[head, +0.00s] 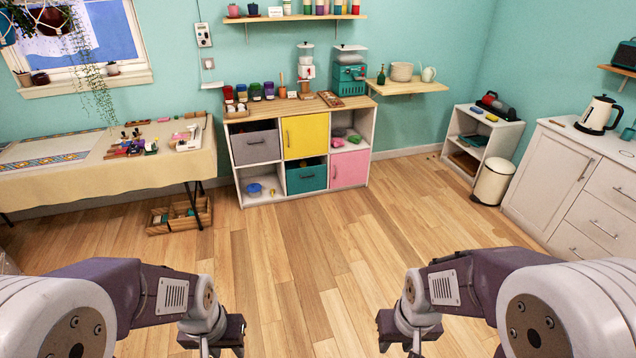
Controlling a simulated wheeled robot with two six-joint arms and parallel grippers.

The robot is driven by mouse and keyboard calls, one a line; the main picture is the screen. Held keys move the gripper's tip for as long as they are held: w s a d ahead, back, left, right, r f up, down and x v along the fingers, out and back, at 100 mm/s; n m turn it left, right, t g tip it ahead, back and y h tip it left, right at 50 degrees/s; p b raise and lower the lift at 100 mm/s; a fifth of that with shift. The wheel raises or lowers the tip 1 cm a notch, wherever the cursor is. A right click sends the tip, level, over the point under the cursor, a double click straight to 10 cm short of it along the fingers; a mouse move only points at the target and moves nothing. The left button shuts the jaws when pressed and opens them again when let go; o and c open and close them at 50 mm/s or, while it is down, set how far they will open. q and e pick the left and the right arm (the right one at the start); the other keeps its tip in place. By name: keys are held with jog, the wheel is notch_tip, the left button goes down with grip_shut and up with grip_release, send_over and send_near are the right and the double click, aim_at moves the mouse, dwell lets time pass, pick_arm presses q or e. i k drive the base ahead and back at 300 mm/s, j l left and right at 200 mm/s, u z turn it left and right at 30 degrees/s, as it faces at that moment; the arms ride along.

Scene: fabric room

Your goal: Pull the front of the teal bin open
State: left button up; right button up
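The teal bin (306,180) sits in the lower middle compartment of the white cube shelf (277,197) against the back wall. Its front faces me and has a small dark handle. A dark gap shows above the front. My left gripper (222,348) is low in the head view, left of centre, and my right gripper (402,346) is low and right of centre. Both are far from the bin, with wooden floor between. Their fingertips are cut off by the bottom edge, so I cannot tell their opening.
A grey bin (256,147), a yellow door (305,135) and a pink door (350,169) surround the teal bin. A cloth-covered table (90,185) and a wooden crate (157,226) stand left. A cream trash can (493,182) and white cabinet (575,185) stand right. The middle floor is clear.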

aim_at(302, 170)
jog(key=i, duration=2.8)
jog(key=i+j, duration=0.1)
jog(key=i, duration=0.6)
jog(key=i+z, duration=0.1)
jog(key=i, duration=0.6)
jog(key=i+j, duration=0.2)
jog(key=i, duration=0.5)
